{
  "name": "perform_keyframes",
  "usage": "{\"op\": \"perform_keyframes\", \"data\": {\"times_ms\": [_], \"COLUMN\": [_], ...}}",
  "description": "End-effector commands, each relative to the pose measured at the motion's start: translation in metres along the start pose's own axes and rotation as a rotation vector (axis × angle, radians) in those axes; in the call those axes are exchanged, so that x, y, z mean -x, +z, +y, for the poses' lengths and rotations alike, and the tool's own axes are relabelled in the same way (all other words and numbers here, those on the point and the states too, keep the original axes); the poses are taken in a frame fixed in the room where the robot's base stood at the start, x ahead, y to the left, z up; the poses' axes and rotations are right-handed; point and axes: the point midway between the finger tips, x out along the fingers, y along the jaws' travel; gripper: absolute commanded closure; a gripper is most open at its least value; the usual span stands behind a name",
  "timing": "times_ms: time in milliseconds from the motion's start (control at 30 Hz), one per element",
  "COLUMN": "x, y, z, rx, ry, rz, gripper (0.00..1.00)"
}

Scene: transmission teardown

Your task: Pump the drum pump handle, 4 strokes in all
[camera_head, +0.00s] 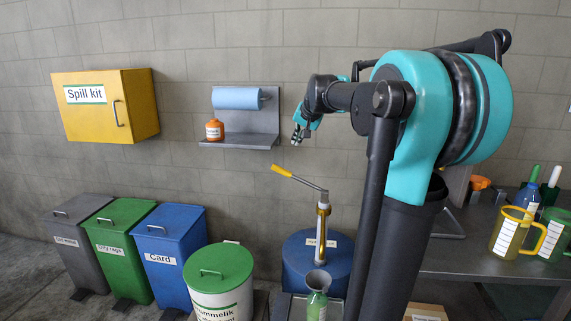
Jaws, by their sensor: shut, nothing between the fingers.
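The drum pump (323,226) stands upright on top of a blue drum (297,262) with a white label. Its lever handle (283,171) has a yellow grip and slopes up to the left from the pump head. My gripper (297,138) is shut and empty. My teal and black arm hides part of the area right of the drum. A green bottle (317,304) with a grey funnel (318,280) in its neck stands in front of the drum.
A wall shelf (262,126) holds a blue paper roll and an orange bottle. A yellow spill kit cabinet (105,105) hangs at left. Several lidded bins (170,250) stand below. A bench (480,262) at right carries jugs (513,232) and bottles.

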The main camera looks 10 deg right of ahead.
Motion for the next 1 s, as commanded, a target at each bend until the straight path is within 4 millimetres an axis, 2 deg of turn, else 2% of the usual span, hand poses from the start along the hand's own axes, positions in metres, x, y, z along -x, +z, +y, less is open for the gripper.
{"op": "perform_keyframes", "data": {"times_ms": [167, 267, 733, 1000], "x": [-0.003, -0.012, -0.1, -0.124], "y": [0.0, 0.0, 0.0, 0.024], "z": [0.0, 0.0, 0.0, 0.0], "rx": [0.0, 0.0, 0.001, 0.001], "ry": [0.001, 0.001, 0.001, 0.0], "rz": [-0.001, -0.001, -0.001, -0.001], "gripper": [1.0, 1.0, 1.0, 1.0]}}
